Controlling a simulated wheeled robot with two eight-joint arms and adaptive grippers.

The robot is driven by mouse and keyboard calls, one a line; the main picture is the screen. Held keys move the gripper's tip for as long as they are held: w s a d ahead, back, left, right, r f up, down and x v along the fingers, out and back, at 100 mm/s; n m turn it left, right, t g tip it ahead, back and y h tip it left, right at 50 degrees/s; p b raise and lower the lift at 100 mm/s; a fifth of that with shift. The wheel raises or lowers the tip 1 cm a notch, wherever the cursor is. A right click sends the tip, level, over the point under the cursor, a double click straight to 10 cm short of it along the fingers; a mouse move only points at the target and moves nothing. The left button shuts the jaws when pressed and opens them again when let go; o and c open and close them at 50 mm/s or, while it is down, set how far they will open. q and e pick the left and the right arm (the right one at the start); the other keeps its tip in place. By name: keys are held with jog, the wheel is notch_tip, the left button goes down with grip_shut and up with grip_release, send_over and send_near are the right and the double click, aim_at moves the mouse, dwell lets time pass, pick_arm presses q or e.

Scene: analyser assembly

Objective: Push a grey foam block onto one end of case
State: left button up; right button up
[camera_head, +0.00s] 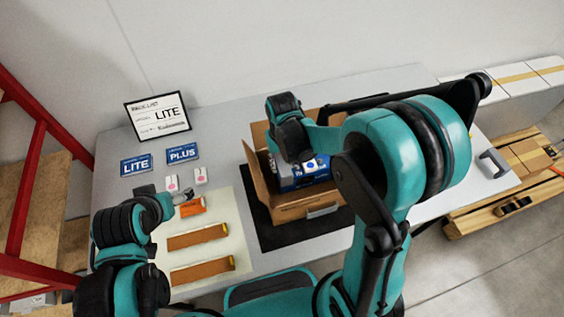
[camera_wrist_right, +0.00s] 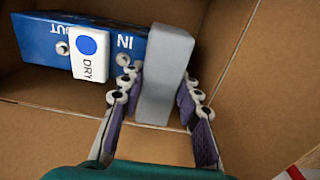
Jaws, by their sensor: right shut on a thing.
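The blue case (camera_wrist_right: 40,42), marked IN and OUT, lies inside an open cardboard box. It also shows in the head view (camera_head: 292,183), partly covered by my right arm. My right gripper (camera_wrist_right: 162,78) is shut on a grey foam block (camera_wrist_right: 166,48), one finger on each side. The block stands at the IN end of the case and appears to meet it; how far it sits over that end is hidden. A white DRY packet (camera_wrist_right: 87,53) lies on the case beside the block. My left gripper (camera_head: 184,197) is over the left of the table, its fingers unclear.
The cardboard box (camera_head: 262,197) stands on a black mat (camera_head: 275,238), its walls close around my right gripper. A pale mat (camera_head: 235,235) with orange and brown pieces lies left of it. LITE (camera_head: 136,165) and PLUS (camera_head: 182,153) cards lie behind.

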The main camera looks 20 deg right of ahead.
jog(key=shift+f+b, duration=0.9)
jog(key=shift+f, duration=0.15)
dwell(0.6)
jog(key=o, duration=1)
jog(key=shift+r, duration=0.15)
